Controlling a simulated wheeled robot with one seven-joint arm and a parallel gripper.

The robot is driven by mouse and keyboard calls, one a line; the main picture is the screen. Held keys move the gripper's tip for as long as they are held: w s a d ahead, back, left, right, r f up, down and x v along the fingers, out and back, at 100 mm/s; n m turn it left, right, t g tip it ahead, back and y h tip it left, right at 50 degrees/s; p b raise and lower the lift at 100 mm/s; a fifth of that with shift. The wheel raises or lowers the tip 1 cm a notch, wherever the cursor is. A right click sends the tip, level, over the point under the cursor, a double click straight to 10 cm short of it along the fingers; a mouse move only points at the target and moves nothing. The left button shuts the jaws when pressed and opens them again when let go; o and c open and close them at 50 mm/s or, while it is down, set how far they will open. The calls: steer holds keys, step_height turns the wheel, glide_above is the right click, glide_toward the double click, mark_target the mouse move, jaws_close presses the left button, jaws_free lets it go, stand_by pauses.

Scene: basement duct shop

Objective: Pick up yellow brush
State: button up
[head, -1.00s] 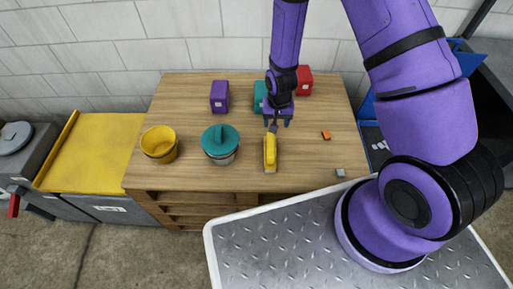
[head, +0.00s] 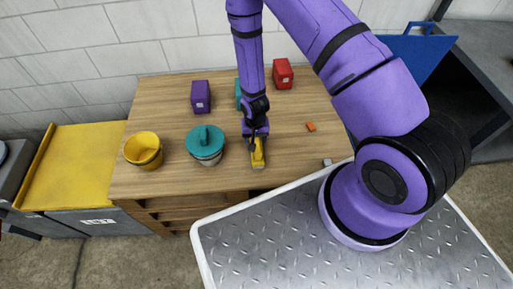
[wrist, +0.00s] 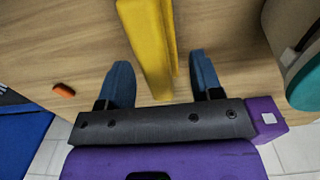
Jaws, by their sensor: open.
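The yellow brush (head: 258,155) lies on the wooden workbench near its front edge, just in front of my gripper (head: 256,133) in the head view. In the wrist view the yellow brush (wrist: 148,45) runs lengthwise from the top edge toward the gap between my two blue fingers. My gripper (wrist: 161,75) is open, with one finger on each side of the brush's near end. No contact shows. My gripper covers the far part of the brush in the head view.
A teal-lidded pot (head: 205,145) stands close left of the brush, with a yellow bucket (head: 143,149) farther left. Purple (head: 201,96) and red (head: 283,73) boxes stand behind. An orange block (head: 311,126) and grey block (head: 327,162) lie right. The workbench (head: 290,150) is clear between.

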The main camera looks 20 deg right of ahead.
steer(key=shift+s+d+f, duration=0.1)
steer(key=shift+d+f, duration=0.05)
steer(key=shift+f, duration=0.95)
steer(key=shift+d+f, duration=0.15)
steer(key=shift+f, duration=0.95)
steer(key=shift+c, duration=0.4)
steer(key=c, duration=0.6)
steer(key=shift+o, duration=0.2)
steer(key=shift+r, duration=0.15)
